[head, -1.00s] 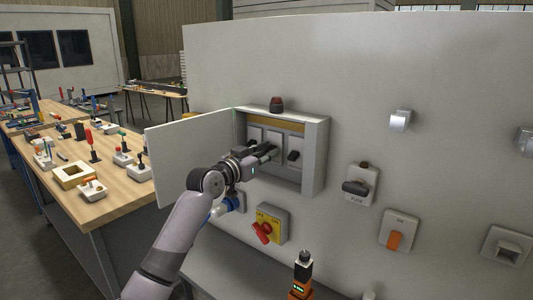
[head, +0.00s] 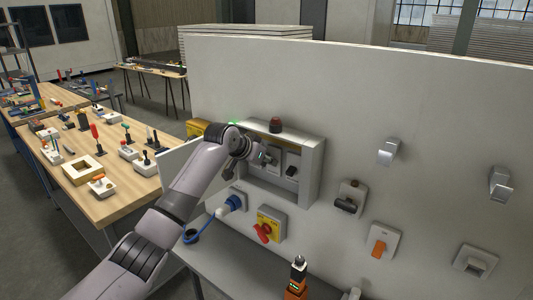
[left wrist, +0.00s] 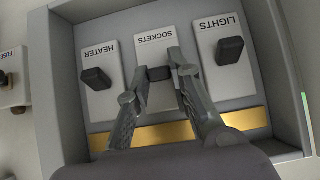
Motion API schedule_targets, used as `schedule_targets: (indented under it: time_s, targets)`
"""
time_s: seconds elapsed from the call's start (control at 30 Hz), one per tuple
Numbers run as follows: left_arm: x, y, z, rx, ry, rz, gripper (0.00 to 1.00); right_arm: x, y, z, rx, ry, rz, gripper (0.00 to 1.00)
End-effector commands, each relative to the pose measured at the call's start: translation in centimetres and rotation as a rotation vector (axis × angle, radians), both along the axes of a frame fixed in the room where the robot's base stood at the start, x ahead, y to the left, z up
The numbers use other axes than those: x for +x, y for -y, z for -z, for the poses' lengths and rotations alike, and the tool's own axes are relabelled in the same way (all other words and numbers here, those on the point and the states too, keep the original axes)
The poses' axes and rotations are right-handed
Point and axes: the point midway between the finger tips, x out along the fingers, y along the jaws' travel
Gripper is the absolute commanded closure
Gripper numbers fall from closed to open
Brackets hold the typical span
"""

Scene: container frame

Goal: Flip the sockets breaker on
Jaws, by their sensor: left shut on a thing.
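The open grey breaker box (head: 312,170) is on the upright panel in the head view. In the left wrist view, where the labels read upside down, the sockets breaker (left wrist: 155,42) is the middle one, with a short black toggle (left wrist: 159,74). The heater breaker (left wrist: 97,55) is on its left and the lights breaker (left wrist: 225,45) on its right. My left gripper (head: 268,159) reaches into the box. In the left wrist view my left gripper (left wrist: 158,73) is shut on the sockets toggle, one finger on each side. My right gripper is out of view.
The box door (head: 178,160) stands open at left, partly behind my arm. A red-and-yellow switch (head: 266,228), a blue plug (head: 233,202) and a fuse switch (head: 348,201) are on the panel. An orange and black device (head: 297,278) stands below. A cluttered wooden bench is at left.

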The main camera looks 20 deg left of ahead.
Motion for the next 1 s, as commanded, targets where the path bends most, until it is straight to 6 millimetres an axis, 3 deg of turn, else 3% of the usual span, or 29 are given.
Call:
schedule_targets:
  time_s: [0.4, 0.93, 0.97, 1.0]
  targets:
    - [0.41, 0.15, -0.61, 0.063, -0.172, -0.001, 1.0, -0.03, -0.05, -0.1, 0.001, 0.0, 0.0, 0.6]
    - [0.42, 0.15, -0.58, 0.071, -0.196, 0.0, 1.0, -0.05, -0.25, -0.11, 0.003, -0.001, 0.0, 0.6]
    - [0.41, 0.15, -0.57, 0.071, -0.196, 0.0, 0.8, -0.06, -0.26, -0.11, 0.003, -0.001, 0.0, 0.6]
    - [0.42, 0.15, -0.58, 0.071, -0.196, 0.0, 0.77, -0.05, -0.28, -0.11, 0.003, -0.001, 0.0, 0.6]
